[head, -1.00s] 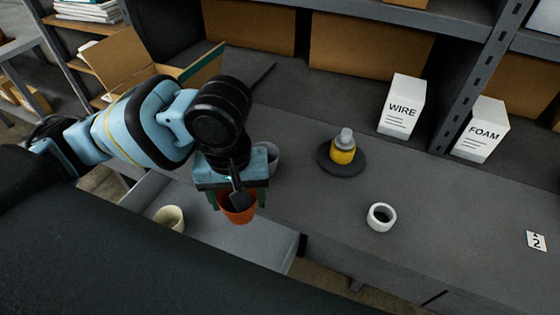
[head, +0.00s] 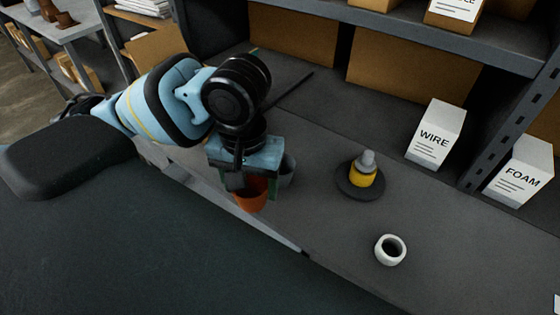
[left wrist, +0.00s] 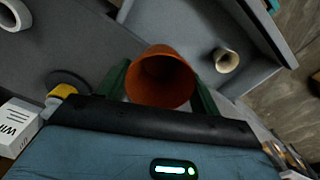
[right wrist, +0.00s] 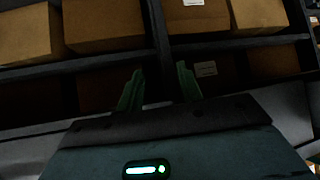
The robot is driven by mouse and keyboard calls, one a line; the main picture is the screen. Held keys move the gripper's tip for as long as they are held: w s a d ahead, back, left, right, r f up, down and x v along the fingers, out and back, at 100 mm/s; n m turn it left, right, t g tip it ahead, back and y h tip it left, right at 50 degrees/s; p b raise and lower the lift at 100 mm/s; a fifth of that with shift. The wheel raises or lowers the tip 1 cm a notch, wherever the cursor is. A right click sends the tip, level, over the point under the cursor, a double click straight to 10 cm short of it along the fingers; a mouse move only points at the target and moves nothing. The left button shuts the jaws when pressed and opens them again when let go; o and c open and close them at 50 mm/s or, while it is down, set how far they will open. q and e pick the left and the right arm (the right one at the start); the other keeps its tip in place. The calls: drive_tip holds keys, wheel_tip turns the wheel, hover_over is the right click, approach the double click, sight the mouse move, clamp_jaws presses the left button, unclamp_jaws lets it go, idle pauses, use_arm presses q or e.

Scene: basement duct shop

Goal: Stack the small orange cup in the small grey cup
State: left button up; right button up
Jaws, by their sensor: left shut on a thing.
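My left gripper (head: 256,190) is shut on the small orange cup (head: 249,194), with a green finger on either side of it. The orange cup's open mouth shows in the left wrist view (left wrist: 160,82), and it looks empty. The small grey cup (head: 288,171) stands on the grey bench just behind and to the right of the orange cup, partly hidden by the gripper. The two cups are apart as far as I can tell. My right gripper (right wrist: 158,88) is open and empty, facing the shelves; it is out of the head view.
A white ring (head: 390,249) lies nearer. A cream cup (left wrist: 227,60) sits in a grey drawer below.

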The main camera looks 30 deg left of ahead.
use_arm(q)
drive_tip(key=w+f, duration=0.1)
drive_tip(key=w, duration=0.3)
drive_tip(key=w+a+f+b, duration=0.1)
drive_tip(key=w+f, duration=0.1)
drive_tip(key=w, duration=0.2)
drive_tip(key=w+a+f+b, duration=0.1)
drive_tip(key=w+f, duration=0.1)
drive_tip(key=w, duration=0.3)
drive_tip(key=shift+r, duration=0.15)
use_arm(e)
drive_tip(key=shift+g, duration=0.5)
drive_tip(key=s+f, duration=0.1)
drive_tip(key=f, duration=0.1)
drive_tip(key=s+f, duration=0.1)
drive_tip(key=shift+s+a+f, duration=0.15)
drive_tip(key=shift+s+a, duration=0.1)
drive_tip(key=shift+s, duration=0.1)
use_arm(q)
drive_tip(key=shift+f, duration=0.35)
use_arm(e)
drive_tip(key=shift+w+r, duration=0.25)
drive_tip(key=shift+r, duration=0.1)
